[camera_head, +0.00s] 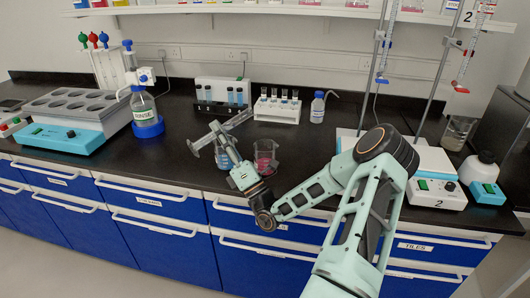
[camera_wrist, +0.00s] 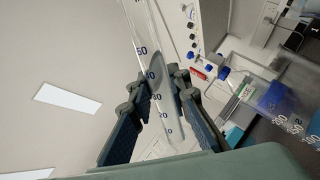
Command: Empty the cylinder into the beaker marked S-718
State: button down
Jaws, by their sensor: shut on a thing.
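My gripper (camera_head: 221,138) is above the bench front, shut on a clear graduated cylinder (camera_head: 239,121). The cylinder looks strongly tilted in the head view. In the wrist view the cylinder (camera_wrist: 142,50) runs between the two fingers (camera_wrist: 157,86), with blue number marks along it. I cannot tell how much liquid it holds. A glass beaker with blue liquid (camera_head: 228,158) stands just below and behind my gripper, partly hidden by it. A beaker with red liquid (camera_head: 266,157) stands to its right. No S-718 marking is readable. A marked glass vessel (camera_wrist: 284,106) shows at the right of the wrist view.
A rack of blue vials (camera_head: 222,104), a white vial rack (camera_head: 277,110) and a small wash bottle (camera_head: 317,107) stand behind. Burette stands (camera_head: 440,75) rise at right.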

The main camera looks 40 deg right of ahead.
jog(key=shift+a+f+m+t+h+b, duration=0.15)
jog(key=shift+m+h+b, duration=0.35)
jog(key=shift+m+h, duration=0.25)
jog(key=shift+f+m+t+h+b, duration=0.15)
jog(key=shift+m+h+b, duration=0.3)
jog(key=shift+m+h, duration=0.25)
jog(key=shift+d+r+m+h, duration=0.1)
jog(key=shift+d+m+h, duration=0.1)
jog(key=shift+m+h, duration=0.25)
jog(key=shift+s+d+m+h+b, duration=0.1)
jog(key=shift+d+m+h+b, duration=0.1)
jog(key=shift+m+h+b, duration=0.4)
jog(key=shift+s+d+m+h+b, duration=0.1)
jog(key=shift+d+m+h+b, duration=0.1)
jog(key=shift+m+h+b, duration=0.4)
jog(key=shift+r+m+h+p, duration=0.3)
jog(key=shift+m+h+p, duration=0.35)
jog(key=shift+m, duration=0.25)
jog(key=shift+d+m+g+h+p, duration=0.15)
jog(key=shift+m+g+h+p, duration=0.3)
jog(key=shift+m+h+p, duration=0.9)
jog(key=shift+d+m+g+h+p, duration=0.1)
jog(key=shift+m+g+h+p, duration=0.4)
jog(key=shift+m+h, duration=1.6)
